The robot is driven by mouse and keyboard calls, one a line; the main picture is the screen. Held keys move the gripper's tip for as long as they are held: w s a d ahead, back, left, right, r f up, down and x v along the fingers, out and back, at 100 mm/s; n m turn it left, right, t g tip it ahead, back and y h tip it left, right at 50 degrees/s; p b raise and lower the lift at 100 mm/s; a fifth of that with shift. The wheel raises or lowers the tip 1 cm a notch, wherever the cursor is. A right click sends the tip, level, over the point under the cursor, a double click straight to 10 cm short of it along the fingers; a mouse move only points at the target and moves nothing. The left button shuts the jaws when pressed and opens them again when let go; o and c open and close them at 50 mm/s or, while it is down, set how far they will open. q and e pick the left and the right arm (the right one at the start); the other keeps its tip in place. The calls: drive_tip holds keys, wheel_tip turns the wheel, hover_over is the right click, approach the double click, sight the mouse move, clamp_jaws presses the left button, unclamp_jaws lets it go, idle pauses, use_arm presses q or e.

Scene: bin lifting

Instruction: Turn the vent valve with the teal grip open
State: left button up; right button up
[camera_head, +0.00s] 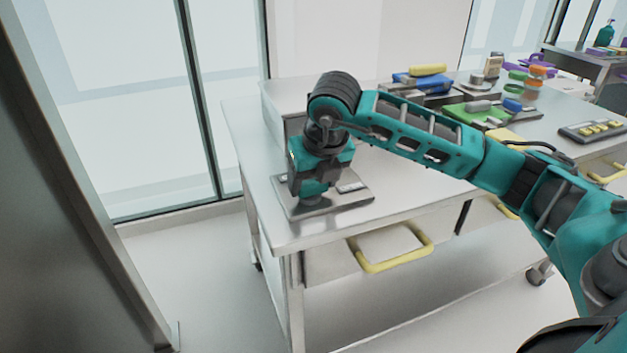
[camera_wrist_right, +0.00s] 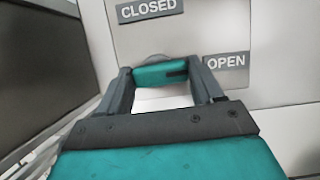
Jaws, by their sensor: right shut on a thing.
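The vent valve's teal grip (camera_wrist_right: 158,74) shows in the right wrist view between the two grey fingers of my right gripper (camera_wrist_right: 162,82). The gripper is shut on it, with a finger at each end. A dark mark lies on the grip's right part. The valve's metal plate (camera_head: 357,198) lies on the table's near left corner. Its CLOSED label (camera_wrist_right: 149,10) is above the grip in the wrist view, and its OPEN label (camera_wrist_right: 226,62) is to the right. My left gripper is not in view.
The metal table (camera_head: 410,185) has drawers with yellow handles (camera_head: 395,262). Trays with coloured tools (camera_head: 480,115) and a keypad box (camera_head: 594,130) stand farther right. A glass wall is behind, and a dark panel (camera_head: 70,200) is at the left.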

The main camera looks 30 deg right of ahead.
drive_tip(key=shift+m, duration=0.3)
drive_tip(key=o, duration=1)
drive_tip(key=shift+o, duration=0.2)
use_arm(q)
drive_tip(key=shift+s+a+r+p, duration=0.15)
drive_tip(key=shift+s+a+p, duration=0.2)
drive_tip(key=shift+p, duration=0.45)
use_arm(e)
drive_tip(key=v, duration=1.3)
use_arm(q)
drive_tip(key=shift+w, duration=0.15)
use_arm(e)
drive_tip(key=shift+a, duration=0.1)
